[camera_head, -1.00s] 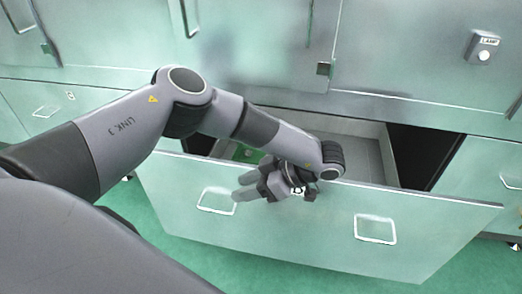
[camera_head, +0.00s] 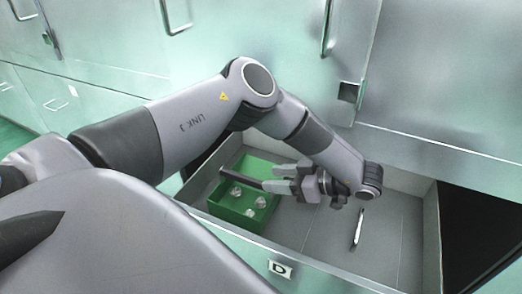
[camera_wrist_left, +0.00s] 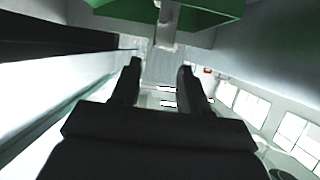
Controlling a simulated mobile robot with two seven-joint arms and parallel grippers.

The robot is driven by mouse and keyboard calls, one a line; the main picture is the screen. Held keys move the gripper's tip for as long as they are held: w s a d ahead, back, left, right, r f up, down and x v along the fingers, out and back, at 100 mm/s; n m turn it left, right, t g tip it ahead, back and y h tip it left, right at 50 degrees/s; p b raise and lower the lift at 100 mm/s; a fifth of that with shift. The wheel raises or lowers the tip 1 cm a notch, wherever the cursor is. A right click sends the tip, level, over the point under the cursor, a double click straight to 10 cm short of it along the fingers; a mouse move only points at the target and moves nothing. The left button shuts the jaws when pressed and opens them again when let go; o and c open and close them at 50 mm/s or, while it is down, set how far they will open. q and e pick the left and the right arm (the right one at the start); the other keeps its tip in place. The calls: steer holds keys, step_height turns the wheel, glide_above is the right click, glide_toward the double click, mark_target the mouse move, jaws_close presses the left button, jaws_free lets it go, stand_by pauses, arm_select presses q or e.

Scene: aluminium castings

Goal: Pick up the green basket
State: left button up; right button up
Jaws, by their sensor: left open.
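The green basket (camera_head: 222,207) stands inside an open drawer, toward its left side in the head view. It holds several small silvery pieces, and a dark bar runs across its top toward my gripper. My left gripper (camera_head: 270,178) is open, at the basket's upper right, with its fingers pointing left near the end of that bar. I cannot tell if they touch it. In the left wrist view, the open fingers (camera_wrist_left: 160,70) are spread below a green part of the basket (camera_wrist_left: 215,8) with a grey piece in front of it.
The drawer (camera_head: 400,240) has a grey floor and a front panel with a label D. A thin silvery object (camera_head: 358,228) lies on its right part; the floor around that is bare. Green metal cabinet fronts (camera_head: 440,80) with handles rise behind.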

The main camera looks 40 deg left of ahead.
mark_target(251, 179)
arm_select(q)
steer(key=x, duration=0.7)
steer(key=shift+f, duration=0.25)
jaws_close()
stand_by(1.3)
